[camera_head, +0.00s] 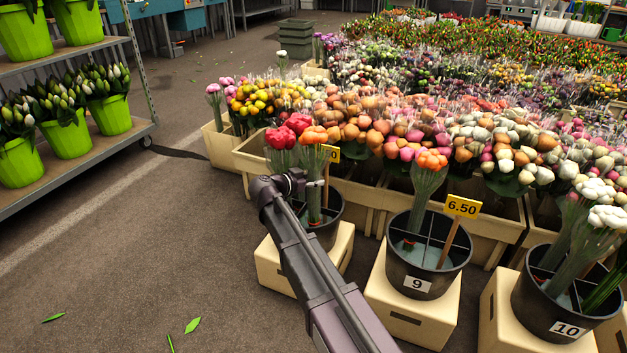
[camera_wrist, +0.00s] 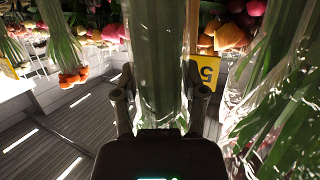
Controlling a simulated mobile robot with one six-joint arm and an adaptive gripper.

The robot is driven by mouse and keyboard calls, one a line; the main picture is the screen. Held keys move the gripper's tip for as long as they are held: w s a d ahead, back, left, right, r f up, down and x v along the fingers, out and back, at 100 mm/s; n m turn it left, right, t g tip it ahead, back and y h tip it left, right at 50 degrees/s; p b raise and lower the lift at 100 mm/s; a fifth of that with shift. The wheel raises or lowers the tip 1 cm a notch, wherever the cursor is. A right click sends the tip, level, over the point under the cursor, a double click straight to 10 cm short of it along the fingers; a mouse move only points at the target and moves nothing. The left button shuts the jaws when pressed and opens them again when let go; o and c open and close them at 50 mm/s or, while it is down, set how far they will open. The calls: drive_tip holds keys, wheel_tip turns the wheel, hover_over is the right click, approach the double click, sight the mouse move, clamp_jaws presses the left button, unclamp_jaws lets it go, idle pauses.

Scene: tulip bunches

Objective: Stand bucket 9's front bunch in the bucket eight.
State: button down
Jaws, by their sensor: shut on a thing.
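My gripper (camera_head: 297,182) is at the left bucket, shut on the stems of an orange tulip bunch (camera_head: 313,136). In the wrist view the stems (camera_wrist: 159,60) pass between the fingers (camera_wrist: 160,95). The bunch is upright, its lower stems within the rim of the black bucket (camera_head: 333,228), taken as bucket eight; my arm hides its number. Whether the stems touch its bottom is hidden. A red-pink bunch (camera_head: 283,138) stands just left of the held one. Bucket 9 (camera_head: 417,268) has an orange bunch (camera_head: 430,165) at its back; its front compartments look empty.
A yellow price sign (camera_head: 331,153) stands close behind the held bunch. Bucket 9 carries a 6.50 sign (camera_head: 462,206). Bucket 10 (camera_head: 545,312) with pale bunches stands at right. Dense flower crates fill the back. The floor at left is open, up to a plant trolley (camera_head: 120,139).

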sight(309, 195)
drive_tip(key=shift+f+b, duration=2.15)
drive_tip(key=shift+f, duration=0.2)
drive_tip(key=shift+f+b, duration=0.6)
drive_tip(key=shift+c, duration=0.4)
unclamp_jaws()
drive_tip(key=shift+o, duration=0.4)
drive_tip(key=shift+s+a+r, duration=0.1)
drive_tip(key=shift+s+a, duration=0.05)
drive_tip(key=shift+p+v, duration=1.05)
drive_tip(key=shift+v, duration=2.25)
drive_tip(key=shift+s, duration=0.15)
